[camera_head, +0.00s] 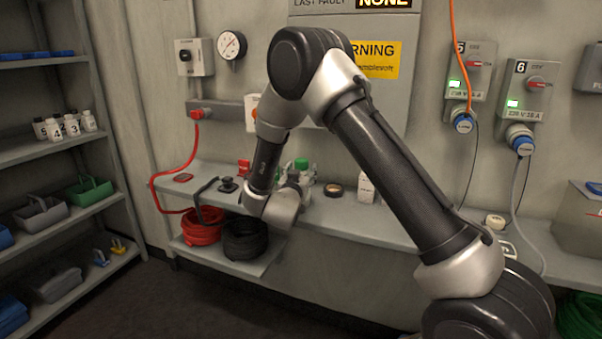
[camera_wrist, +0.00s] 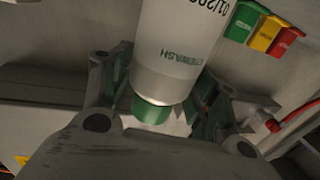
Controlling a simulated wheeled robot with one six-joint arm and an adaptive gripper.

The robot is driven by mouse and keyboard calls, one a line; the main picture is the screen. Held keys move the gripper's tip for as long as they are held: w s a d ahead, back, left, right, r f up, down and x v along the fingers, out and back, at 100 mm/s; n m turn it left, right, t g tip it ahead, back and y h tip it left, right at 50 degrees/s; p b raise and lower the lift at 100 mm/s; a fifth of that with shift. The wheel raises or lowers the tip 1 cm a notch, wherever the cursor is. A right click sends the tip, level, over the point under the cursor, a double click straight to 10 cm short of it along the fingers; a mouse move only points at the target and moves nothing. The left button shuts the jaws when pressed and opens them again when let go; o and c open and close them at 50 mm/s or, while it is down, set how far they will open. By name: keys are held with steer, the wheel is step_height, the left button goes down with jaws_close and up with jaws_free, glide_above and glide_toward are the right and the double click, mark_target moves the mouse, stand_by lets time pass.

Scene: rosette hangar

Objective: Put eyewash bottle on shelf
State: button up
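The eyewash bottle is white with a green cap (camera_head: 301,163) and shows beyond my wrist at the bench in the head view. In the wrist view the eyewash bottle (camera_wrist: 180,50) fills the upper middle, its lettering upside down and its green cap low in the picture. My gripper (camera_wrist: 165,100) has its fingers on both sides of the bottle. Whether they press on it cannot be made out, and my arm hides most of the gripper in the head view. The grey shelf rack (camera_head: 25,154) stands at the left, with white numbered bottles (camera_head: 66,126) on its middle shelf.
The wall bench (camera_head: 375,228) carries a dark round tin (camera_head: 334,190) and a small white container (camera_head: 366,188). Red cable (camera_head: 203,226) and black cable (camera_head: 245,238) coils lie on the ledge below. Open floor (camera_head: 130,300) lies between rack and bench.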

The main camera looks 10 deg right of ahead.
steer(key=shift+o, duration=0.6)
steer(key=shift+r, duration=0.2)
steer(key=v, duration=1.2)
steer(key=w+d+r+g+y, duration=0.1)
steer(key=w+r+g+y, duration=0.15)
steer(key=r+y, duration=0.2)
steer(key=s+d+r+n+g+y, duration=0.25)
steer(key=s+r+y, duration=0.25)
steer(key=r, duration=0.3)
steer(key=s+d+g, duration=0.2)
steer(key=s+d, duration=0.3)
steer(key=s, duration=0.5)
steer(key=s+d+r+n+g+h, duration=0.1)
steer(key=s+d+g, duration=0.1)
steer(key=s+d, duration=0.4)
steer(key=s+d+r+n+g+h, duration=0.1)
steer(key=s+d+g, duration=0.2)
steer(key=s, duration=1.2)
steer(key=shift+d, duration=1.2)
